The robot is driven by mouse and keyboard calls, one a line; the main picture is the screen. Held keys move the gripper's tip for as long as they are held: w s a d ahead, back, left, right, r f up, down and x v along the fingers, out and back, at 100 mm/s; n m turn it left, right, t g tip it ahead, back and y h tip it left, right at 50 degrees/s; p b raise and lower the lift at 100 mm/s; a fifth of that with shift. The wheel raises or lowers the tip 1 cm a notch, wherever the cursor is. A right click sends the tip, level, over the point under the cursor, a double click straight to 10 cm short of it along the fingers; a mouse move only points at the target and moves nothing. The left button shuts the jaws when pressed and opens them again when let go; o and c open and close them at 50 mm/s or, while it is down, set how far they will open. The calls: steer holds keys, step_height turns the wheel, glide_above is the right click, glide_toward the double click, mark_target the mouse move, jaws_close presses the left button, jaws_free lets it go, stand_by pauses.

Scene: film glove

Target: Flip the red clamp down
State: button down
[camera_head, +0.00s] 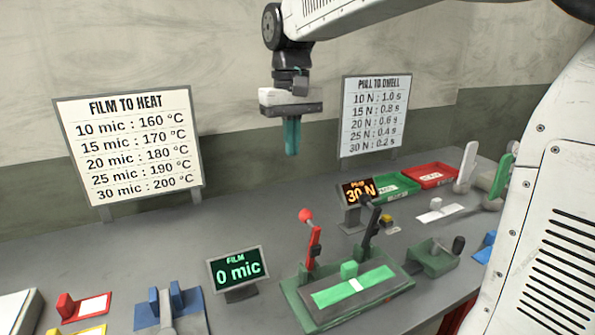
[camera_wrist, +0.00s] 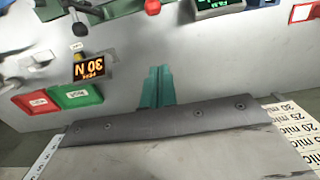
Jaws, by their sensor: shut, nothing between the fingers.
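The red clamp (camera_head: 314,242) is a red lever with a round red knob (camera_head: 305,215). It stands up at the back left of a green fixture (camera_head: 295,291) on the bench in the head view. A dark lever (camera_head: 370,232) stands to its right. My gripper (camera_head: 292,152) hangs above and behind the clamp, pointing down, with its green fingers together and empty. In the wrist view the closed fingers (camera_wrist: 156,72) point toward the bench, and the red knob (camera_wrist: 152,5) shows at the top edge, apart from them. The clamp's lower part is cut off there.
A display reading 0 mic (camera_head: 238,268) stands left of the fixture, and a 30 N display (camera_head: 357,191) stands behind it at right. Green (camera_head: 397,186) and red (camera_head: 432,176) trays lie at the back right. Two sign boards (camera_head: 130,143) (camera_head: 374,115) stand at the back.

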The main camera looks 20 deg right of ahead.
steer(key=s+f, duration=0.4)
steer(key=f, duration=0.6)
steer(key=shift+s, duration=0.15)
steer(key=shift+s, duration=0.1)
